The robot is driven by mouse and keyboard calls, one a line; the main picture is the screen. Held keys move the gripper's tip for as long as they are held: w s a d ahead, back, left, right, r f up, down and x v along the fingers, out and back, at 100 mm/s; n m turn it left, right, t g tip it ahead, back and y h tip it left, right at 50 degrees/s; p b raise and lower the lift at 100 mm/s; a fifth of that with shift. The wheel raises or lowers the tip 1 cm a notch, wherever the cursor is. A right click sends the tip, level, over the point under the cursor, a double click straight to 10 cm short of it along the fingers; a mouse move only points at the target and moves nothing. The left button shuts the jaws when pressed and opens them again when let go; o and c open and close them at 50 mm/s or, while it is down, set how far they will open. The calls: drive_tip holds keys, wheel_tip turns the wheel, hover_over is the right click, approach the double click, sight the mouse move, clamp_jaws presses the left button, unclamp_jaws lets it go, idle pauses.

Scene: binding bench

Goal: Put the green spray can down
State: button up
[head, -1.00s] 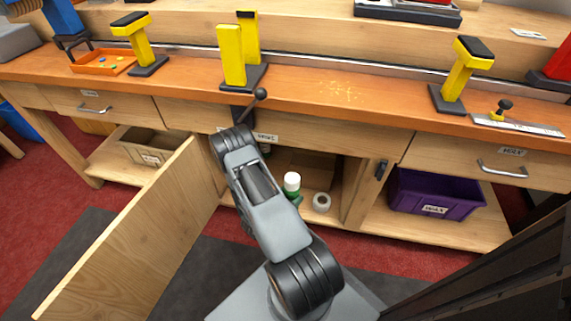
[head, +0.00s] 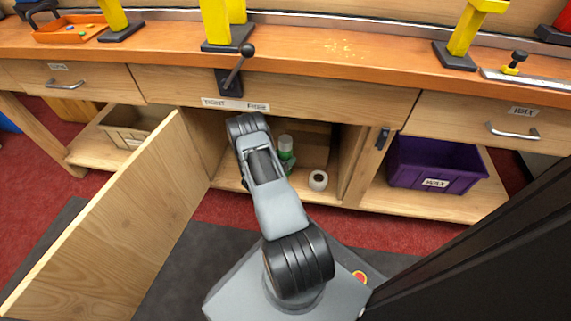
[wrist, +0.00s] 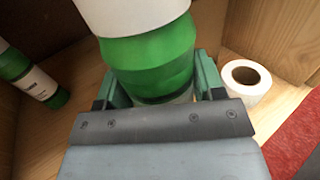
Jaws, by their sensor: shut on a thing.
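The green spray can (head: 286,150) with a white top is inside the open cabinet under the bench, partly hidden behind my arm. My gripper (head: 287,166) is shut on it. In the wrist view the can (wrist: 150,55) fills the top middle, with a green finger of my gripper (wrist: 158,88) on each side. I cannot tell whether its base touches the cabinet floor.
A white tape roll (head: 318,180) lies on the cabinet floor right of the can and also shows in the wrist view (wrist: 247,82). The open wooden door (head: 125,225) stands at the left. A purple bin (head: 436,166) is on the right shelf.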

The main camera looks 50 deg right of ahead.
drive_tip(key=shift+w+d+f+b, duration=0.2)
drive_tip(key=shift+f+b, duration=0.3)
drive_tip(key=shift+f, duration=0.5)
drive_tip(key=shift+w+d+f+b, duration=0.15)
drive_tip(key=shift+f+b, duration=0.35)
drive_tip(key=shift+f, duration=0.45)
drive_tip(key=shift+s+f, duration=0.1)
drive_tip(key=o, duration=0.9)
